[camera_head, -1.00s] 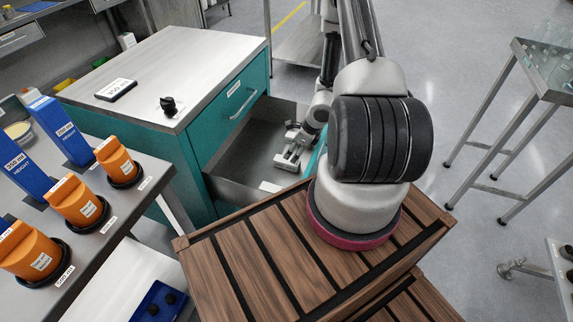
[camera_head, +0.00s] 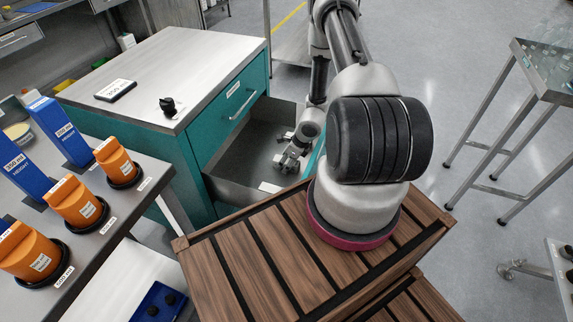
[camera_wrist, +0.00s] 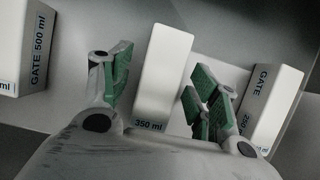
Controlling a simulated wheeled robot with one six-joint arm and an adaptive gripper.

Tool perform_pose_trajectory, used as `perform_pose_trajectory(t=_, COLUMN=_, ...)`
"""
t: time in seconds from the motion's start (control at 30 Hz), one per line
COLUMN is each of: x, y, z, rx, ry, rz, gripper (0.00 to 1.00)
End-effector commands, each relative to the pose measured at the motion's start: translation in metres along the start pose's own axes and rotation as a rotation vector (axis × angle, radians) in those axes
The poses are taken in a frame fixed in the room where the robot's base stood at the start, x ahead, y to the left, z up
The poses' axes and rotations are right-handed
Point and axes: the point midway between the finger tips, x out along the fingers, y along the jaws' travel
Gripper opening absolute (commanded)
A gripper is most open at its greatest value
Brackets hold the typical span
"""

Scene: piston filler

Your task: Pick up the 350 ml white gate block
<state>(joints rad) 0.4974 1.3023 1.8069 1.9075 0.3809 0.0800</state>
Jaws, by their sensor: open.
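The white 350 ml gate block (camera_wrist: 164,77) lies in the drawer, its label facing my wrist, seen in the wrist view. My gripper (camera_wrist: 158,82) is open, with one green-padded finger on each side of this block. Gaps show between the pads and the block, so it is not gripped. In the head view my gripper (camera_head: 288,163) is down inside the open drawer (camera_head: 235,160) of the teal cabinet. The 350 ml block cannot be made out there.
In the wrist view, a white 500 ml gate block (camera_wrist: 30,50) lies left and another white gate block (camera_wrist: 268,105) lies close right of my fingers. The drawer walls surround my gripper. The teal cabinet (camera_head: 170,75) stands left of it.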

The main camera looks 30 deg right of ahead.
Motion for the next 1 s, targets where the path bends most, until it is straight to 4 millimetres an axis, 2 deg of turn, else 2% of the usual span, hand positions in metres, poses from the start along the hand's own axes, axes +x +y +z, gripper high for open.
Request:
perform_pose_trajectory(t=0.63, x=0.0044, y=0.0000, z=-0.0020, rx=0.000, ry=0.000, rz=0.000, gripper=0.61)
perform_pose_trajectory(t=0.67, x=0.0044, y=0.0000, z=-0.0020, rx=0.000, ry=0.000, rz=0.000, gripper=0.57)
perform_pose_trajectory(t=0.9, x=0.0044, y=0.0001, z=-0.0021, rx=0.000, ry=0.000, rz=0.000, gripper=0.13)
perform_pose_trajectory(t=0.93, x=0.0045, y=0.0001, z=-0.0021, rx=0.000, ry=0.000, rz=0.000, gripper=0.09)
perform_pose_trajectory(t=1.0, x=0.0045, y=0.0001, z=-0.0022, rx=0.000, ry=0.000, rz=0.000, gripper=0.09)
